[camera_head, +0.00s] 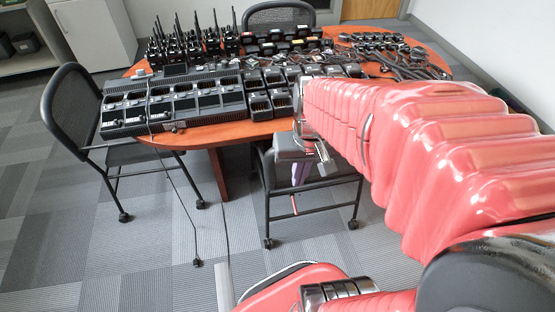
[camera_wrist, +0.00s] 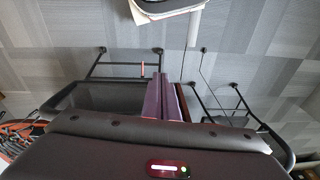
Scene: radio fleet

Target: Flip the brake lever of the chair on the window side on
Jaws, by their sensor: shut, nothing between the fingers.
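A dark chair (camera_head: 314,181) stands at the table's near side, partly hidden by my arm; it also shows in the wrist view (camera_wrist: 95,98). A small red-orange lever (camera_head: 294,205) sits low on its frame, and also shows in the wrist view (camera_wrist: 142,70). Another black mesh chair (camera_head: 76,108) stands at the table's left. A third chair (camera_head: 279,14) is behind the table. No window shows, so I cannot tell which chair is on that side. My gripper (camera_head: 300,178) is shut and empty, pointing down over the near chair. Its purple fingers (camera_wrist: 163,80) appear close to the lever, with no clear contact.
The orange-brown table (camera_head: 234,131) carries charger racks (camera_head: 177,103), several radios (camera_head: 197,45) and cables. A dark cord hangs from the table to the carpet (camera_head: 130,270). The floor between the left and near chairs is mostly open. A white cabinet (camera_head: 92,32) stands at back left.

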